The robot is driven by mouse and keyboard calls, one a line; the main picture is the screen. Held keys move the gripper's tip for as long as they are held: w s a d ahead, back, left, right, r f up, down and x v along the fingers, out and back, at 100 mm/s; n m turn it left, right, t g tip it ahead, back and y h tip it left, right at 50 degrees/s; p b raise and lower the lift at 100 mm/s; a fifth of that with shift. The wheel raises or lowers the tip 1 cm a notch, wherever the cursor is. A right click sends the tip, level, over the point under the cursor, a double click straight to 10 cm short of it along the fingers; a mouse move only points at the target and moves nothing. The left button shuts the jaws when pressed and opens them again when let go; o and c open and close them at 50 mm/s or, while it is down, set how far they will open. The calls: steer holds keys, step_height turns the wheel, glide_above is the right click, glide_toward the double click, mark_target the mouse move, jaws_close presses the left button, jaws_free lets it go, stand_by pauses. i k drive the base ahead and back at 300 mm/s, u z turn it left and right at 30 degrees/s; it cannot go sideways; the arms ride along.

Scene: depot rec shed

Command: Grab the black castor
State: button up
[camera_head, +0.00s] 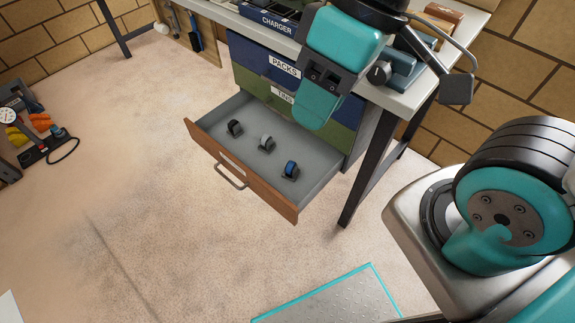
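The black castor (234,128) sits on the grey floor of an open drawer (243,182), toward its left side. A grey castor (266,143) is to its right, and a blue castor (290,169) is further right and nearer the front. The three castors stand apart from each other. My gripper (316,108) appears as the teal and dark end of my arm at the upper middle, up and to the right of the black castor in the picture. I see no gap between fingers and nothing held; the far side of the gripper is hidden.
The drawer has a wooden front with a handle (232,178). Above it are drawers labelled PACKS (284,66) and a worktop with a CHARGER box (268,20). A dark bench leg (362,180) stands right of the drawer. The floor (150,200) in front is clear.

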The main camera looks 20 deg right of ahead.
mark_target(235, 131)
steer(key=z, duration=0.2)
steer(key=k, duration=0.4)
steer(key=u, duration=0.8)
steer(key=i, duration=1.7)
steer(key=z, duration=0.55)
